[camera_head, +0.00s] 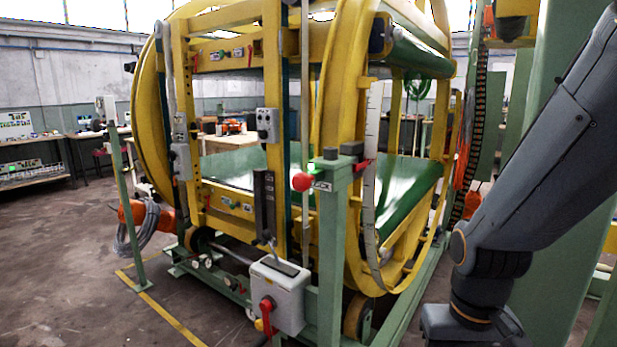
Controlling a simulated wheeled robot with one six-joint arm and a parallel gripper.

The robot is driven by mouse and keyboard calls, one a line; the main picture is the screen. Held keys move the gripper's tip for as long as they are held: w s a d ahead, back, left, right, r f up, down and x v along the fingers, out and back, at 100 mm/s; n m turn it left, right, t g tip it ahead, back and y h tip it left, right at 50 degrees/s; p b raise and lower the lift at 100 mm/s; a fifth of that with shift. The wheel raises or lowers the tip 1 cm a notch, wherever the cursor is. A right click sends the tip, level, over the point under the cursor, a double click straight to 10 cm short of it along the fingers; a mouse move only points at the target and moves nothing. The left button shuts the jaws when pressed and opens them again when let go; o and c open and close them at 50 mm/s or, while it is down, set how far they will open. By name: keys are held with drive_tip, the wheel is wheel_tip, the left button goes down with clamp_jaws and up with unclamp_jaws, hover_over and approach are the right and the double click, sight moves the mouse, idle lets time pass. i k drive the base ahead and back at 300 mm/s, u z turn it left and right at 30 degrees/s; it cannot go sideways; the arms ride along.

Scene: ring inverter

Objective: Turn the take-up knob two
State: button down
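The ring inverter (352,130) is a large yellow ring frame with green conveyor beds, in the middle of the view. Small round pale knobs or dials sit low on its front base, one at the left (208,263) and one further right (231,283). They are too small to tell which is take-up knob two. My gripper is not in view.
A grey switch box (288,290) with a red handle stands low in front of the ring inverter. A green post (331,260) rises beside it. A yellow line (162,308) marks the floor. The floor at the left is open, with workbenches (30,180) behind.

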sight(380, 253)
drive_tip(key=u, duration=0.3)
drive_tip(key=k, duration=0.4)
drive_tip(key=u, duration=1.05)
drive_tip(key=k, duration=0.95)
drive_tip(key=u, duration=0.65)
drive_tip(key=i, duration=1.2)
drive_tip(key=z, duration=1)
drive_tip(key=i, duration=1.1)
drive_tip(key=z, duration=1.1)
drive_tip(key=i, duration=0.25)
drive_tip(key=z, duration=0.15)
